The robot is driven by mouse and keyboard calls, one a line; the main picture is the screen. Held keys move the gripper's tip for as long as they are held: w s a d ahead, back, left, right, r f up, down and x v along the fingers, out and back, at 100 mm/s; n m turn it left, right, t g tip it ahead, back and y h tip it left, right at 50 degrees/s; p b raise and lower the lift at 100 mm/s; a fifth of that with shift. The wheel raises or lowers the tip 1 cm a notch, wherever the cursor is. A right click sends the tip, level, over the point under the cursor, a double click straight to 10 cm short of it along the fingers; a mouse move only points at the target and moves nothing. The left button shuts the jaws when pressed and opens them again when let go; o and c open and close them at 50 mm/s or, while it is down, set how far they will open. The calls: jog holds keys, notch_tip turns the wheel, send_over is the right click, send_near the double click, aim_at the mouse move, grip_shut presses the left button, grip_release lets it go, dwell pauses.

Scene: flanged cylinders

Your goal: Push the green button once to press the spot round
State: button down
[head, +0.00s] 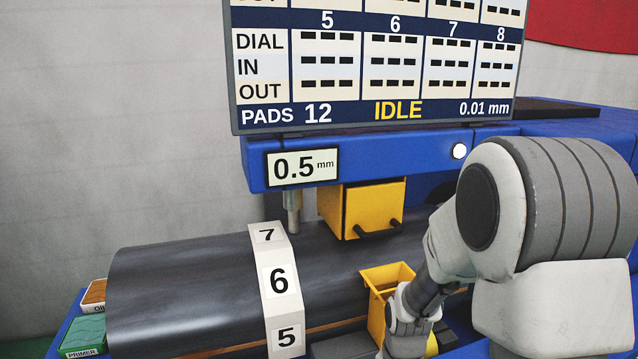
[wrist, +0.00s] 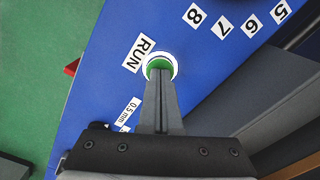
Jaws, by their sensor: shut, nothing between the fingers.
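In the wrist view, the green button (wrist: 159,63) sits in a white ring on a blue panel (wrist: 110,85), beside a RUN label. My gripper (wrist: 158,76) is shut and empty, its fingertips over the lower part of the button and covering some of it. I cannot tell whether they touch it. In the head view, the display board (head: 376,112) reads PADS 12, IDLE and 0.01 mm, with dashes in its table. A small gauge (head: 302,167) reads 0.5 mm. My fingertips and the button are hidden in the head view.
A dark cylinder (head: 185,285) carries a white band (head: 279,283) numbered 5, 6, 7. A metal probe (head: 292,212) points down by it. A yellow box (head: 362,205) hangs right of the probe, above a yellow bin (head: 388,275). PRIMER box (head: 85,335) stands lower left.

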jog(key=shift+r+p, duration=2.25)
jog(key=shift+r, duration=0.6)
jog(key=s+r+n+t, duration=0.2)
jog(key=s+r+n, duration=0.2)
jog(key=s+r, duration=0.3)
jog(key=s+r+n+t, duration=0.3)
jog(key=s+r, duration=0.4)
jog(key=r, duration=0.9)
jog(key=shift+n+t, duration=0.3)
jog(key=shift+n, duration=0.4)
